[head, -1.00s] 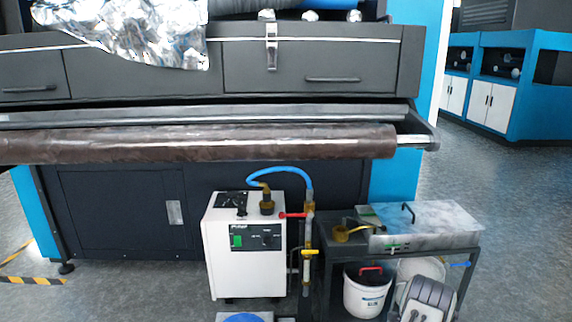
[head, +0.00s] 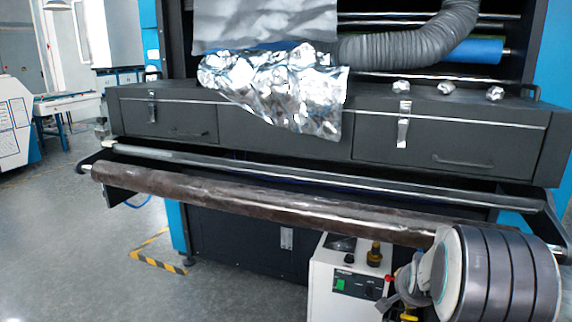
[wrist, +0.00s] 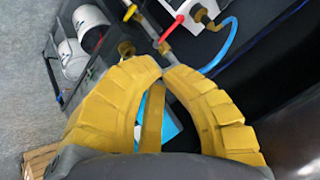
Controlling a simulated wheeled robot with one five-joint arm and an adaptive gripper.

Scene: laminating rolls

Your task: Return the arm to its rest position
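In the wrist view my gripper (wrist: 162,70) points over the floor equipment. Its thick yellow curved fingers come together so that their tips almost meet. A narrow yellow strip shows between them, and I see no object clearly held. In the head view dark and grey links of my arm stand at the lower right, in front of the right end of the long brown roll. The gripper itself cannot be made out there.
The dark laminating machine (head: 290,137) fills the middle, with the long brown roll (head: 250,203) along its front and crumpled foil (head: 290,90) above. The white pump unit (head: 335,285) stands below, partly behind my arm. Open floor (head: 80,250) lies at the left.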

